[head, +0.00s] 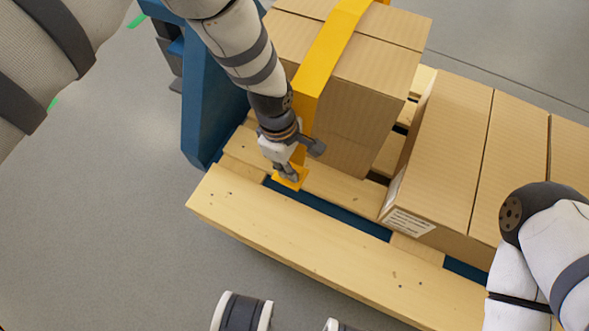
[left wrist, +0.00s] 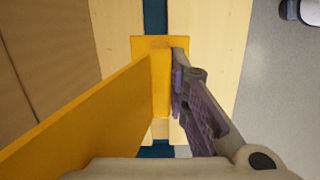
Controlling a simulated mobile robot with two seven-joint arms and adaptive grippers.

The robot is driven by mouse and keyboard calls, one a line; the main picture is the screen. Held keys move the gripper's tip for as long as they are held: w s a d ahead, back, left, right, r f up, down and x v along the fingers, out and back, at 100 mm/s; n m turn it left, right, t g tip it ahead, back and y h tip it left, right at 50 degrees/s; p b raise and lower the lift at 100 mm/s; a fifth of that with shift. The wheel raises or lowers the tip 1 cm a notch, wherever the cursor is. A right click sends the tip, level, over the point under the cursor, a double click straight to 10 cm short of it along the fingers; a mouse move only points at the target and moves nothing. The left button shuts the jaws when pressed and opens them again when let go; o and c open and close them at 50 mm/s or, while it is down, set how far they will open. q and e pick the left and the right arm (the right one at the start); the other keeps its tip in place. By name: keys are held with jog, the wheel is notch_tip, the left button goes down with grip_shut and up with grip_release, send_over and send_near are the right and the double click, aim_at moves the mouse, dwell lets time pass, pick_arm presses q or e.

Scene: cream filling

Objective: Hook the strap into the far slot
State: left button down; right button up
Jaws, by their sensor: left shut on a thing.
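The yellow strap (head: 328,50) runs over the box stack (head: 365,90) and down its near side to the pallet. In the left wrist view the strap (left wrist: 90,115) ends in a flat yellow end piece (left wrist: 142,45). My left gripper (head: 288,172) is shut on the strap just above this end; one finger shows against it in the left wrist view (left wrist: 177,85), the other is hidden. The end piece is over a dark gap (head: 335,214) between the pallet boards. I cannot tell whether it is hooked under a board. My right gripper is out of view.
The wooden pallet (head: 290,245) has a wide front board. More boxes (head: 450,150) stand on its right part, with my right arm near them. A blue upright frame (head: 207,105) stands left of the pallet. Grey floor (head: 130,220) is clear at the left.

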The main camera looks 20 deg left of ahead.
pick_arm(q)
jog(key=shift+w+d+f, duration=0.1)
jog(key=shift+w+f, duration=0.1)
jog(key=shift+w, duration=0.1)
jog(key=shift+f+b, duration=1.1)
jog(key=shift+f, duration=0.55)
jog(key=shift+f+b, duration=2.1)
jog(key=shift+f, duration=1.6)
jog(key=c, duration=1.5)
grip_release()
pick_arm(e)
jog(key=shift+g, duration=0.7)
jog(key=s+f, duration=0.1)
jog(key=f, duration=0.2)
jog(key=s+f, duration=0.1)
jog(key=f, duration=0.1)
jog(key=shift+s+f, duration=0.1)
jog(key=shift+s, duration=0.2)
